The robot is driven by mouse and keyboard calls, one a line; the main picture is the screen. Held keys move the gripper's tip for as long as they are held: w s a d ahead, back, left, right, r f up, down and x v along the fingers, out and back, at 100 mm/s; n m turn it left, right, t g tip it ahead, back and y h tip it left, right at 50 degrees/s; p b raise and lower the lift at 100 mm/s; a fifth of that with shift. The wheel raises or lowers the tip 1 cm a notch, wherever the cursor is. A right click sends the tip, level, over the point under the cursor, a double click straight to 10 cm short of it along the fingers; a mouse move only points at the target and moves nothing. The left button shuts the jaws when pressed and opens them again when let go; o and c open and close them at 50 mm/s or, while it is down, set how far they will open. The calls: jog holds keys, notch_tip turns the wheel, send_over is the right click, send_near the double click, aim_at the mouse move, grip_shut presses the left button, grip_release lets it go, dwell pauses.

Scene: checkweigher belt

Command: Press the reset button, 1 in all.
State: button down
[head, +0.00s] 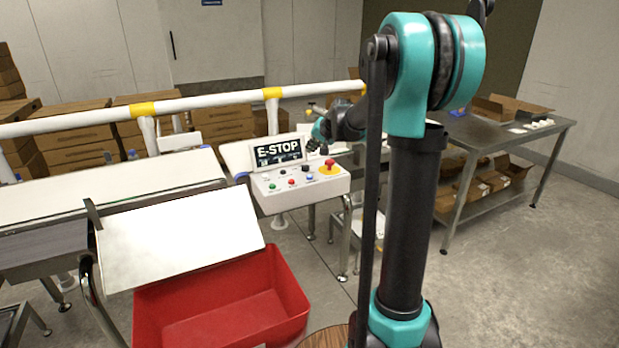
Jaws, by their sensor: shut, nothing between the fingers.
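A white control box (300,194) stands behind the red bin, with a screen (277,153) that reads "E-STOP". Its sloped face carries a green button (272,187), a red button (291,182), a blue button (309,177) and small black knobs. A red mushroom button (330,166) sits on a yellow base at the right end. The labels are too small to read, so I cannot tell which button is the reset. My gripper (316,148) is shut and empty, above and behind the box's right part, apparently clear of the buttons.
A white rail (200,103) with yellow joints runs behind the box. A belt (110,193) and a sloped white panel (180,240) lie at left. A red bin (290,285) stands in front. A metal table (490,130) with cardboard boxes stands at right. Open floor lies between.

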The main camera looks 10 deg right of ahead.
aim_at(311, 177)
jog(key=shift+f, duration=4.1)
jog(key=shift+f, duration=0.15)
jog(key=shift+f, duration=0.25)
jog(key=shift+f, duration=0.55)
jog(key=shift+r, duration=0.95)
jog(key=shift+r, duration=2.55)
